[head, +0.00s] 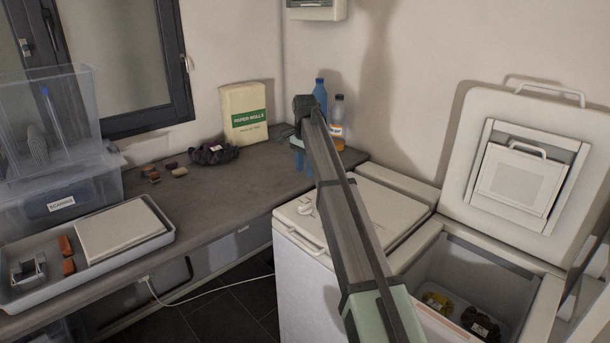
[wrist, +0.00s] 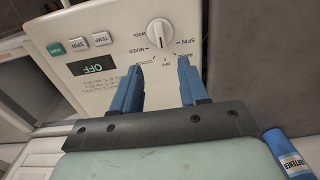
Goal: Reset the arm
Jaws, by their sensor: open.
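My gripper (wrist: 160,75) is open and empty, with two blue fingers apart in the wrist view. Its fingers point toward a cream control panel (wrist: 105,45) with a round dial (wrist: 160,33), several buttons and a display reading OFF. I cannot tell whether the fingertips touch the panel. In the head view my arm reaches up over the washers, and the blue fingers (head: 304,160) show partly behind it near the back of the counter. The near toploader (head: 375,215) has its lid shut. The right toploader's lid (head: 530,165) stands open, with a yellow bundle (head: 438,303) and a dark bundle (head: 481,326) inside.
A blue bottle (head: 320,92) and a clear bottle with an orange label (head: 338,118) stand behind my arm. The counter's middle is clear.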

